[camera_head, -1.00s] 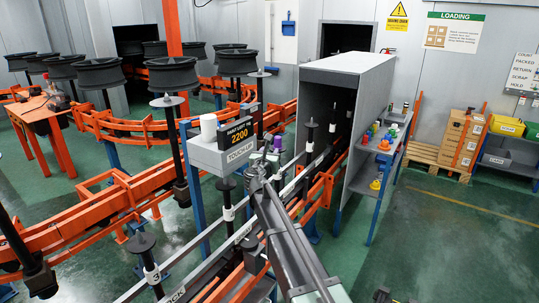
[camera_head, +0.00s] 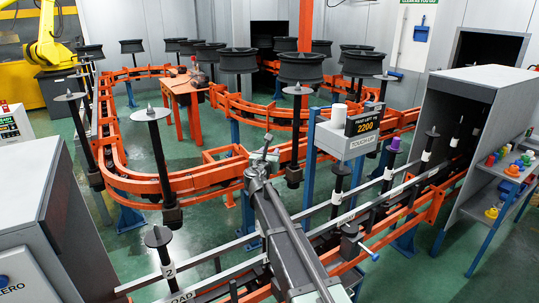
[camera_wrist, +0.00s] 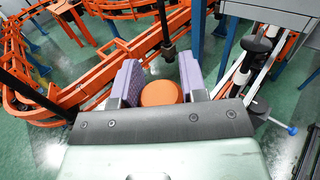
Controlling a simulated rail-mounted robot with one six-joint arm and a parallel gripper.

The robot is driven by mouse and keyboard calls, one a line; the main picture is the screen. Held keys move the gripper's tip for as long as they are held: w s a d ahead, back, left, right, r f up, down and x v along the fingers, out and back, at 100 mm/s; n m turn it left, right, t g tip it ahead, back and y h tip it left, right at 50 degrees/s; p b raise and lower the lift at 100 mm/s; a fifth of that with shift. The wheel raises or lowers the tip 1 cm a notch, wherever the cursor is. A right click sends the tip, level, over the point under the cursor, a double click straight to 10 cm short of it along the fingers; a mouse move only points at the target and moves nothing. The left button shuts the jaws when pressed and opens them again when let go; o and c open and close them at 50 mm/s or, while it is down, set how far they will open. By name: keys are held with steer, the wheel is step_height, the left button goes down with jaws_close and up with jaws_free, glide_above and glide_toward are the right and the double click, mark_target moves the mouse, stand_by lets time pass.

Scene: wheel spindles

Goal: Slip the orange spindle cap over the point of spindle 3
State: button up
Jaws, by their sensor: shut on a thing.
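The orange spindle cap (camera_wrist: 159,92) sits between the two purple finger pads of my gripper (camera_wrist: 161,88) in the wrist view. My gripper is shut on it. I see no label 3 now; spindle 3 may be hidden behind my arm. A spindle labelled 2 (camera_head: 161,245) stands at the front left of the rail. A spindle with a white band (camera_head: 340,182) stands right of my arm, its number unreadable.
A purple cap (camera_head: 394,146) tops a spindle further along the rail. The touch-up shelf (camera_head: 345,142) stands behind the rail with a sign. Orange conveyor rails (camera_head: 190,180) with wheels lie behind. A grey cabinet (camera_head: 50,225) is at the left, a grey booth (camera_head: 470,110) at the right.

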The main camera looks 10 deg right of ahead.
steer(key=shift+a, duration=0.75)
steer(key=shift+d, duration=0.15)
step_height(320, 180, down, 6)
steer(key=b, duration=0.6)
steer(key=shift+f+b, duration=3)
steer(key=o, duration=1)
steer(key=v, duration=1.1)
steer(key=shift+w, duration=0.1)
